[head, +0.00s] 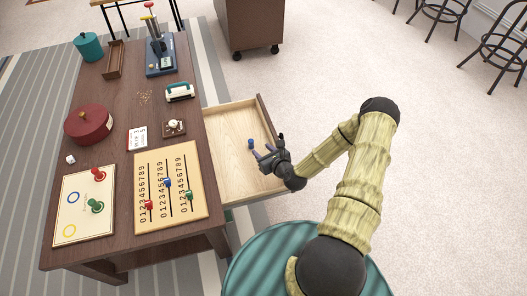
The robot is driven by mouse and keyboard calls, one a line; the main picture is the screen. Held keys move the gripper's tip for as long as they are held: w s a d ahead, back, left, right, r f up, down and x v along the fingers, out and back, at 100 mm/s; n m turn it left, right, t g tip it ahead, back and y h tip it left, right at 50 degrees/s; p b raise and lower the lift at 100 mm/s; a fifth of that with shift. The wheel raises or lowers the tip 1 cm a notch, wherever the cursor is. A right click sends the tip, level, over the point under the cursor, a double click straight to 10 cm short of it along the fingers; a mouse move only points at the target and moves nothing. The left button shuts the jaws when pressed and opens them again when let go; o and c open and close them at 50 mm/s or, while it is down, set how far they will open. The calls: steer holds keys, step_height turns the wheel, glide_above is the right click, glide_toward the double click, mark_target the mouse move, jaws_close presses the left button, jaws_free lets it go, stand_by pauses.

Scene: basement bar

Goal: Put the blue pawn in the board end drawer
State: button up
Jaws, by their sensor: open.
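The blue pawn (251,144) shows as a small blue piece over the floor of the open drawer (225,165), just off my fingertips. I cannot tell whether it rests on the drawer floor or is above it. My gripper (262,152) is open over the right part of the drawer, with its fingers pointing left toward the pawn. The drawer is pulled out from the right side of the table. The game board (107,222) lies at the table's near left, with a red pawn (98,174), a green pawn (96,205) and bare blue and yellow rings.
A number board (180,212) with red, blue and green pegs lies beside the drawer. A dark red round box (88,125), white die (70,159), teal pot (88,46) and several other items stand on the table (112,80). A wheeled cabinet (249,25) stands beyond the drawer.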

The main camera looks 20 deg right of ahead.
steer(key=shift+a+r+n+g, duration=0.15)
steer(key=shift+r+n+g, duration=0.2)
steer(key=shift+n, duration=0.55)
steer(key=s+a+r+n+g+h, duration=0.1)
steer(key=s+r+n+g, duration=0.4)
steer(key=s+r+n, duration=0.5)
steer(key=s+a+r+n+g+h, duration=0.1)
steer(key=s+r+n+g, duration=0.4)
steer(key=s+r+n, duration=0.5)
step_height(320, 180, up, 7)
steer(key=n+h, duration=0.1)
steer(key=n, duration=1)
steer(key=shift+a+h, duration=0.2)
steer(key=shift+h, duration=0.1)
steer(key=shift+c, duration=0.7)
steer(key=shift+f, duration=0.1)
